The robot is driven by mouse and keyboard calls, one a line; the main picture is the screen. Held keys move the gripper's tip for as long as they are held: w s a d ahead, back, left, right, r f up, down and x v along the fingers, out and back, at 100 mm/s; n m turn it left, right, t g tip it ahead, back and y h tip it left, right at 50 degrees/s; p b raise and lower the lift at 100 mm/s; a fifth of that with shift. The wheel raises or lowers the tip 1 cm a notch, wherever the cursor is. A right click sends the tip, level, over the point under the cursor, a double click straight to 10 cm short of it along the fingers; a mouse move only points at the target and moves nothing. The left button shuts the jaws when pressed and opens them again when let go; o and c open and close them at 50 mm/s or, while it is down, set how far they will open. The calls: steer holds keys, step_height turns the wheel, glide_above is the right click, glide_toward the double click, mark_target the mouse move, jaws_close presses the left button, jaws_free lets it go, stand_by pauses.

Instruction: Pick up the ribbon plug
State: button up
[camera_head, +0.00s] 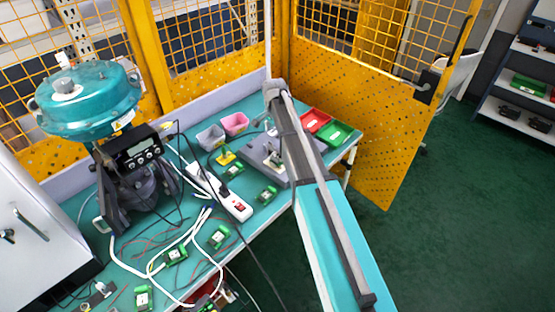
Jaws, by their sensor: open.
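I cannot make out the ribbon plug for certain; several small green boards with white parts lie on the teal table (262,228), and thin cables run among them. One green board (267,194) lies right of the power strip, and another (219,236) lies nearer the front. My arm reaches over the table from the lower right. My gripper (271,157) appears small beside the arm, low over a grey fixture plate (290,172). It is open, its fingertips are partly hidden, and I see nothing held in it.
A white power strip (222,192) and loose white cables cross the table. A teal valve actuator (88,98) with a black positioner (137,150) stands at left. Grey and pink bins (234,123) stand at the back; red and green trays (335,134) are at right. Yellow mesh fencing borders the back.

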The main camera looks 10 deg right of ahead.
steer(key=b, duration=0.8)
glide_above(276, 157)
steer(key=shift+a+f, duration=0.2)
steer(key=shift+f, duration=4)
steer(key=shift+f, duration=0.1)
steer(key=shift+w+d+f+b, duration=0.15)
steer(key=shift+f+b, duration=2.35)
steer(key=shift+b, duration=0.15)
steer(key=c, duration=0.9)
steer(key=shift+r, duration=0.2)
step_height(276, 157, up, 2)
steer(key=shift+r+p, duration=0.1)
steer(key=shift+p, duration=1.1)
steer(key=s+a+r+p, duration=0.1)
steer(key=s+r+p, duration=0.9)
steer(key=s, duration=0.4)
steer(key=shift+a+r+p, duration=0.25)
steer(key=shift+a+p, duration=0.05)
steer(key=shift+p, duration=0.05)
